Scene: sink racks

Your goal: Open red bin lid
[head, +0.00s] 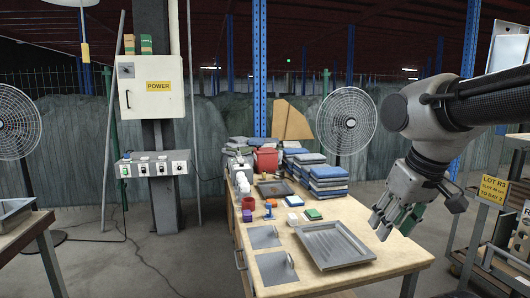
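A red bin (265,159) stands at the far end of the wooden worktable. It is small in the view, and its lid appears to be down, though the hinge and any handle are too small to make out. My gripper (389,226) hangs at the right, over the table's right edge and well apart from the bin, on the near side. Its fingers point down and look spread, with nothing clearly held between them.
Folded blue and grey cloth stacks (328,180) stand right of the bin. White items (240,165) are at its left. A metal tray (332,246), a red cup (248,202) and small coloured blocks cover the nearer worktable (390,262). A fan (346,121) stands behind.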

